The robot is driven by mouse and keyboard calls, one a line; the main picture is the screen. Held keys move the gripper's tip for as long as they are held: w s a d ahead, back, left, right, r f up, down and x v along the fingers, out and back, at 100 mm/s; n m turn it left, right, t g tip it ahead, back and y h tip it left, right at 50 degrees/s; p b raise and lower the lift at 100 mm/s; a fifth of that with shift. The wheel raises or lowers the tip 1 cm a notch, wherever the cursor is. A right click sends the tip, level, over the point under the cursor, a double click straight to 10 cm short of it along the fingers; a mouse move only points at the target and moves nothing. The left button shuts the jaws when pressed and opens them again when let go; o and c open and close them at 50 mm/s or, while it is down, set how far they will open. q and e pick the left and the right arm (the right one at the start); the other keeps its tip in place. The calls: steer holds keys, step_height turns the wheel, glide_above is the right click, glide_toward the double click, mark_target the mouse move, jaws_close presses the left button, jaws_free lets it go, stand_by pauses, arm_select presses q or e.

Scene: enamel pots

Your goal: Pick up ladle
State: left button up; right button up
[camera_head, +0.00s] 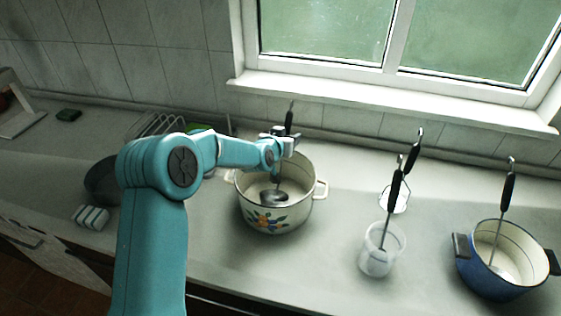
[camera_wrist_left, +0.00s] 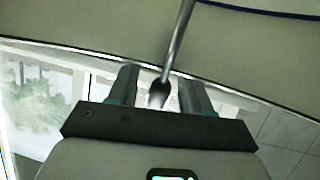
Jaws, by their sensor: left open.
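A ladle with a black handle (camera_head: 289,121) stands tilted in a cream enamel pot (camera_head: 268,220) with a flower picture, its dark bowl (camera_head: 273,196) inside the pot. My left gripper (camera_head: 285,139) is above the pot's back rim at the ladle's handle. In the left wrist view my left gripper (camera_wrist_left: 160,92) is open, with one finger on each side of the ladle; its metal shaft (camera_wrist_left: 180,40) runs up from between them. I cannot tell whether a finger touches it. My right gripper is out of view.
A blue pot (camera_head: 490,275) with another black-handled utensil (camera_head: 507,195) is at far right. A dish rack (camera_head: 160,125) and a dark pan (camera_head: 102,182) are on the left. The window sill (camera_head: 390,112) runs behind.

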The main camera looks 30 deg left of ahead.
arm_select(q)
steer(key=shift+w, duration=0.1)
jaws_close()
